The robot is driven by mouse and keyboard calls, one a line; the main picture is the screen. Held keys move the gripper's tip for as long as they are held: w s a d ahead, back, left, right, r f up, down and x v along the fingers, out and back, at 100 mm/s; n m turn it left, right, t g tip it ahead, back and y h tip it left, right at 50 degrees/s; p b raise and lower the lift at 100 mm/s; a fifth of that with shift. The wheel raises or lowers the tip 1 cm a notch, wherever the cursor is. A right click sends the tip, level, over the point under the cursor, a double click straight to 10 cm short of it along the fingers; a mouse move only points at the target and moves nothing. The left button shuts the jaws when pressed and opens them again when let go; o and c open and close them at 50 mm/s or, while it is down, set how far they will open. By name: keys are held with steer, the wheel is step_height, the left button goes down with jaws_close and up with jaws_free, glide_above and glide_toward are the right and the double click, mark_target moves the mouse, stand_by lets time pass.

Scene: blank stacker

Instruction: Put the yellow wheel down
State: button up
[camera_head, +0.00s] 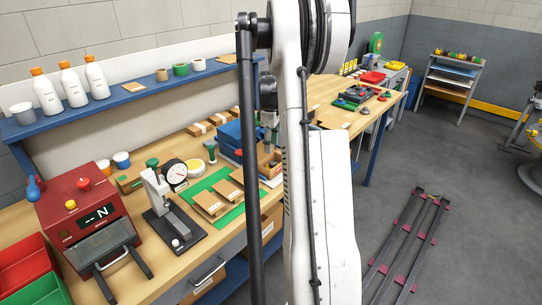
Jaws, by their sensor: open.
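A round yellow piece with a pale top (195,167) lies on the wooden bench, behind the green mat and right of the dial gauge. It is the only clear candidate for the yellow wheel, but I cannot tell for sure that it is a wheel. My gripper (269,132) is small and partly hidden behind my white arm, above an open wooden box (264,158) by the blue trays. It is open, and I see no yellow wheel in it. It is apart from the yellow piece, to its right.
A green mat (202,191) holds several flat wooden blanks. A dial gauge stand (168,225) and a red machine (88,222) stand left of it. Bottles stand on the blue shelf (120,97). My arm hides the middle of the bench.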

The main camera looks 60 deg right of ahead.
steer(key=w+a+r+t, duration=0.1)
steer(key=a+r, duration=0.4)
steer(key=a, duration=0.5)
steer(key=w+a+r+m+t+h, duration=0.1)
steer(key=a+r, duration=0.5)
steer(key=a, duration=0.4)
steer(key=w+a+r+t, duration=0.1)
steer(key=a+r, duration=0.4)
steer(key=a, duration=0.4)
steer(key=s+a+f+t, duration=0.1)
steer(key=s+a, duration=0.3)
steer(key=a, duration=0.4)
steer(key=s+a+f+m+t, duration=0.1)
steer(key=s+a, duration=0.4)
steer(key=a, duration=0.4)
steer(key=s+a+f+t+y, duration=0.1)
steer(key=s+a+t, duration=0.1)
steer(key=s+a, duration=0.3)
steer(key=a, duration=0.4)
steer(key=shift+s+m, duration=0.25)
steer(key=shift+m, duration=0.15)
step_height(320, 180, down, 4)
steer(key=b, duration=0.3)
steer(key=shift+r+b, duration=0.2)
steer(key=shift+b, duration=0.2)
